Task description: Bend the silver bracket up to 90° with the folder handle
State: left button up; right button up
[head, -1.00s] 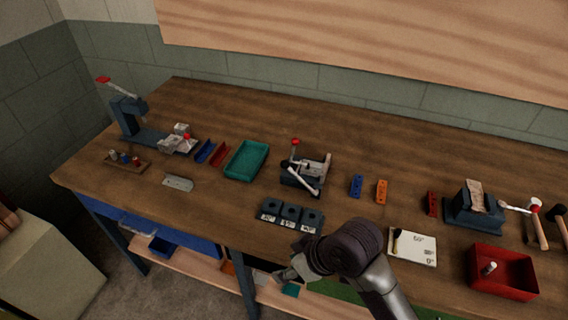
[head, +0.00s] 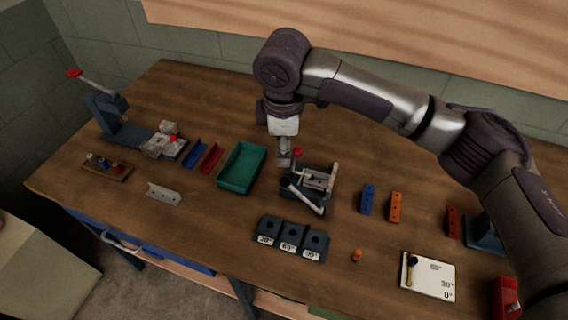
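The folder (head: 306,192) is a dark block at mid-table with a pale clamp frame and a light bar lying across its front. Its handle ends in a red knob (head: 297,152). A silver piece with holes (head: 163,194), which looks like a bracket, lies on the table at the left, well apart from the folder. I cannot make out a silver bracket in the folder. My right gripper (head: 284,158) points down just left of the red knob, very close to it; I cannot tell whether they touch or how wide the fingers are. My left gripper is not in view.
A teal tray (head: 241,166) stands left of the folder. Gauge blocks (head: 291,239) with number labels lie in front, with an orange peg (head: 356,256) beside them. Blue (head: 367,198) and orange (head: 395,207) pieces lie right. A white angle card (head: 428,276) lies front right.

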aim_at(284, 180)
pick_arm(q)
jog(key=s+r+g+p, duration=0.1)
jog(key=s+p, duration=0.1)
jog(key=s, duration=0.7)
pick_arm(e)
jog(key=f, duration=0.8)
jog(key=shift+s+f, duration=0.25)
jog(key=shift+f, duration=0.1)
jog(key=shift+w+f+p, duration=0.25)
jog(key=shift+f+p, duration=0.15)
jog(key=shift+f, duration=1.6)
jog(key=shift+c, duration=0.3)
jog(key=c, duration=0.8)
grip_shut()
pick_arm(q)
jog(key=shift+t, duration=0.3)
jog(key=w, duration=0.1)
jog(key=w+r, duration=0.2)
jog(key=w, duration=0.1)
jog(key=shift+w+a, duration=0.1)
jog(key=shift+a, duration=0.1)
